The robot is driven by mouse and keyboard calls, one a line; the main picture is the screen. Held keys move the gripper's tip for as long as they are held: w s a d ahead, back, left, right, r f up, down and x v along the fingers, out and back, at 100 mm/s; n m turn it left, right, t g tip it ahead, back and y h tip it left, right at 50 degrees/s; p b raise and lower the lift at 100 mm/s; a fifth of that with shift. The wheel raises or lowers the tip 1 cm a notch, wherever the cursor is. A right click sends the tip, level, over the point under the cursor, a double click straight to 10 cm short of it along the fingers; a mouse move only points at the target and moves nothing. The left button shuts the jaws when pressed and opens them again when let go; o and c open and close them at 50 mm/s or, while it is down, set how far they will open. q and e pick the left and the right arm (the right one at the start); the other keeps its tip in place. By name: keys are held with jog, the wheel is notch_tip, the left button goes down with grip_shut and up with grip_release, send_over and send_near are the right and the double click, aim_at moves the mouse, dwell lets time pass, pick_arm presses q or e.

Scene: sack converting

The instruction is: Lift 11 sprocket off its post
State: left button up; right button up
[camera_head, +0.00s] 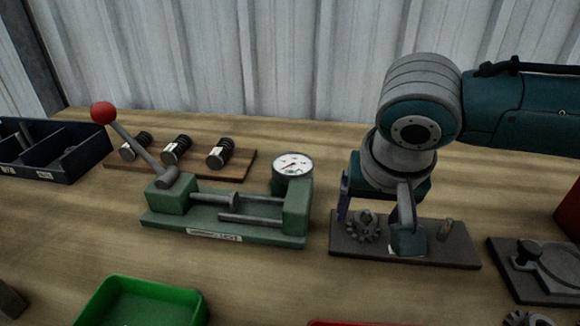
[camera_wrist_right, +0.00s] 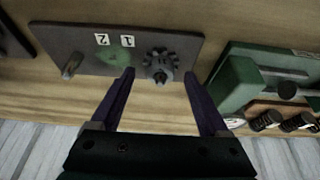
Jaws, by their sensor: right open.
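The dark toothed sprocket (camera_head: 363,228) sits on its post at the left end of a dark post plate (camera_head: 455,259). It also shows in the right wrist view (camera_wrist_right: 160,64), close to the tag marked 1. A bare post (camera_head: 446,231) stands at the plate's other end; it shows in the right wrist view too (camera_wrist_right: 72,66). My right gripper (camera_head: 374,222) is over the plate, pointing down. Its jaws (camera_wrist_right: 159,78) are open, with the sprocket in line with the gap between the two purple fingers. I cannot tell whether either finger touches it. My left gripper is out of view.
A green press with a gauge (camera_head: 222,227) and red-knobbed lever stands left of the plate. A wooden rack of springs (camera_head: 238,166), a dark divided bin (camera_head: 80,165) and a green tray (camera_head: 143,302) lie further left. A dark fixture (camera_head: 505,270) stands close on the right.

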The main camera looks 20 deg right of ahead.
jog(key=shift+x, duration=0.85)
jog(key=shift+c, duration=0.4)
grip_shut()
jog(key=shift+w, duration=0.1)
